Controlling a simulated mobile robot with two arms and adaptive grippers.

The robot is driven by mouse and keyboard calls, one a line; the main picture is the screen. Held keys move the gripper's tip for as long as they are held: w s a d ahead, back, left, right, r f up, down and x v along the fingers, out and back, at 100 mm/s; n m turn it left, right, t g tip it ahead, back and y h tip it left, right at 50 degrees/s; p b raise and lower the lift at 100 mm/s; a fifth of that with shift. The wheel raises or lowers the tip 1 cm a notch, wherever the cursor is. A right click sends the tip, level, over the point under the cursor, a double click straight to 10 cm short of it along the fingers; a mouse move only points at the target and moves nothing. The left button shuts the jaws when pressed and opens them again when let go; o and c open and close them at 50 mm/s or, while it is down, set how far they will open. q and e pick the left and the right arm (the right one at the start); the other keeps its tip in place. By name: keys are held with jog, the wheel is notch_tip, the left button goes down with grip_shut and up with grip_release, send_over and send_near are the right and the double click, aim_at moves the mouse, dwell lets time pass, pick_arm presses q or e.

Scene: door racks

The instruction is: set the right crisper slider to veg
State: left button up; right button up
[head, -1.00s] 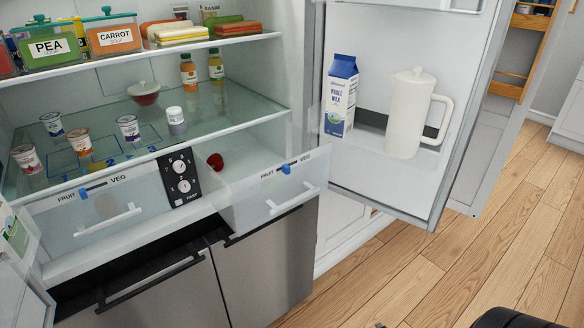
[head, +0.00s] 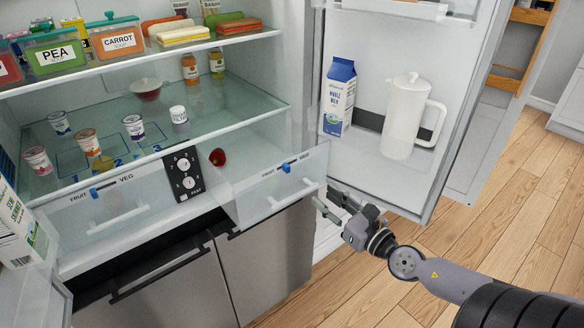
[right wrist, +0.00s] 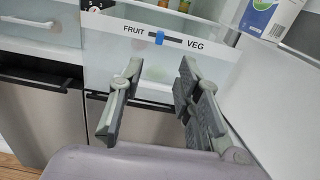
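The right crisper drawer (head: 262,205) is clear-fronted and pulled partly out. Its blue slider (head: 286,168) sits in a short dark slot between the words FRUIT and VEG. In the right wrist view the slider knob (right wrist: 160,37) is at the FRUIT end of the slot, with the bare slot running toward VEG. My right gripper (head: 326,198) is in front of the drawer's right end, below the slider and apart from it. In the right wrist view its two fingers (right wrist: 160,65) are spread with nothing between them. My left gripper is not in view.
The open fridge door with a milk carton (head: 338,97) and white pitcher (head: 407,118) stands just right of the drawer. The left crisper drawer (head: 105,212) has its own blue slider (head: 93,194).

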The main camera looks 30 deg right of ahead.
aim_at(289, 170)
jog(key=w+p, duration=0.1)
jog(key=w, duration=0.3)
jog(key=w+p, duration=0.1)
jog(key=w, duration=0.3)
jog(key=w+a+p, duration=0.1)
jog(key=w, duration=0.3)
jog(key=shift+w, duration=0.95)
grip_shut()
